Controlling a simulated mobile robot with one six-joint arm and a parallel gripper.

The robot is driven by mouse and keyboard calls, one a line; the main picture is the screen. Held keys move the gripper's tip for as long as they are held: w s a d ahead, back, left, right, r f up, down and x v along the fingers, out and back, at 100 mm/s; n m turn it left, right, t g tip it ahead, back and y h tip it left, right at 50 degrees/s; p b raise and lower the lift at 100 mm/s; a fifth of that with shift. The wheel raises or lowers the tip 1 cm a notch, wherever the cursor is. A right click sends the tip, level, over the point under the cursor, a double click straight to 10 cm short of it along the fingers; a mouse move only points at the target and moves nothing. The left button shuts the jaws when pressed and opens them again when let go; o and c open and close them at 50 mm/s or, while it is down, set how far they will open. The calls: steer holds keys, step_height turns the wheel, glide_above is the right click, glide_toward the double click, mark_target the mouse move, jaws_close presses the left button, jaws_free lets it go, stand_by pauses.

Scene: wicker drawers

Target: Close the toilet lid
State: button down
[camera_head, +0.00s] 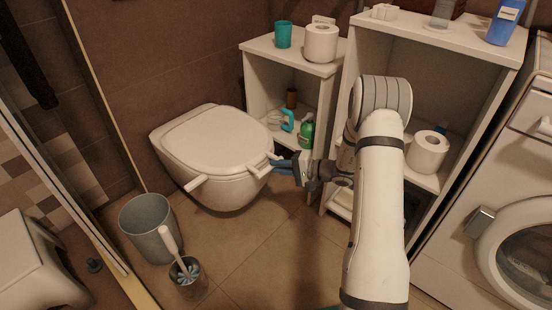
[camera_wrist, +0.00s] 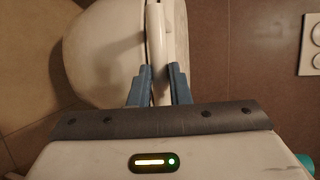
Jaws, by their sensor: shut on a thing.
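The white toilet lid (camera_head: 205,138) lies flat over the bowl of the wall-mounted toilet (camera_head: 225,190) in the head view. Two white tabs stick out at its rim, one at the front (camera_head: 196,184) and one at the right (camera_head: 262,171). My gripper (camera_head: 274,165) is at the toilet's right side, its blue fingers at the right tab. In the wrist view, my gripper (camera_wrist: 158,86) is shut on a white piece at the rim, with the bowl (camera_wrist: 105,50) to the left. I cannot tell whether this piece belongs to the lid or the seat.
A grey bin (camera_head: 148,228) and a toilet brush in its holder (camera_head: 187,278) stand on the floor in front of the toilet. Open shelves (camera_head: 300,62) are close behind my gripper. A washing machine (camera_head: 500,190) is at the right.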

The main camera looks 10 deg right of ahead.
steer(key=shift+a+r, duration=0.15)
steer(key=shift+a, duration=0.45)
steer(key=c, duration=1.7)
jaws_free()
steer(key=shift+a, duration=0.1)
steer(key=o, duration=0.4)
steer(key=p+v, duration=0.2)
steer(key=v, duration=0.6)
steer(key=shift+p, duration=0.4)
